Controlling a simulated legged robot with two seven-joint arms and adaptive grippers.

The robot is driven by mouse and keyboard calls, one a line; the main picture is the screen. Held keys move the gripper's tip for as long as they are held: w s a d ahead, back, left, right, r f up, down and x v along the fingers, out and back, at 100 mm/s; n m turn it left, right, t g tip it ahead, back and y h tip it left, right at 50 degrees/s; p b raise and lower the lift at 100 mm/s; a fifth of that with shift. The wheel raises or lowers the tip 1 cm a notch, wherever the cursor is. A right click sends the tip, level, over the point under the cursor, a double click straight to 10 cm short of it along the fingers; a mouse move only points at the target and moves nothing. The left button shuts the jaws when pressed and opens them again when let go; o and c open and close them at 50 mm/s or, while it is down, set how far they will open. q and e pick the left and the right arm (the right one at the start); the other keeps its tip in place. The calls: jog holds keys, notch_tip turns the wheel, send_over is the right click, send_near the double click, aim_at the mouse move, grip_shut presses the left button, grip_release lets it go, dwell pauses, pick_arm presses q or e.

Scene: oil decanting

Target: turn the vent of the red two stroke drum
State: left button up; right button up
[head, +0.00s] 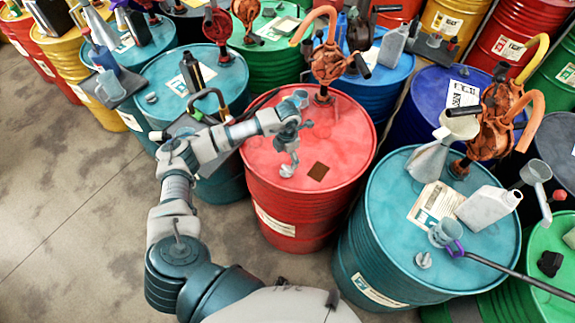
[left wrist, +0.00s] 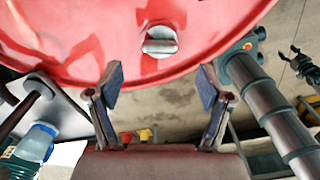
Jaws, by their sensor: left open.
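The red drum (head: 335,205) stands in the middle of the head view, and its red lid (left wrist: 70,45) fills the top of the left wrist view. Its vent, a small pale grey knob (head: 287,170), sits on the lid's near left part. In the left wrist view the vent (left wrist: 160,42) shows as a grey cap with a raised grip. My left gripper (head: 291,152) hangs just above the vent. In the left wrist view the left gripper (left wrist: 157,82) is open, its two fingers wide apart, with the vent centred beyond them and apart from them.
An orange hand pump (head: 328,62) stands at the red drum's back, and a brown square patch (head: 318,172) lies on its lid. A teal drum (head: 395,225) at right carries a funnel (head: 430,160) and a white jug (head: 488,208). More drums crowd behind. Bare floor (head: 60,190) lies left.

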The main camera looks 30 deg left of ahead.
aim_at(287, 167)
pick_arm(q)
notch_tip(287, 167, down, 6)
jog(key=shift+a+r, duration=0.1)
jog(key=shift+a, duration=0.05)
jog(key=shift+f+p, duration=0.3)
jog(key=shift+f, duration=0.1)
jog(key=c, duration=1.2)
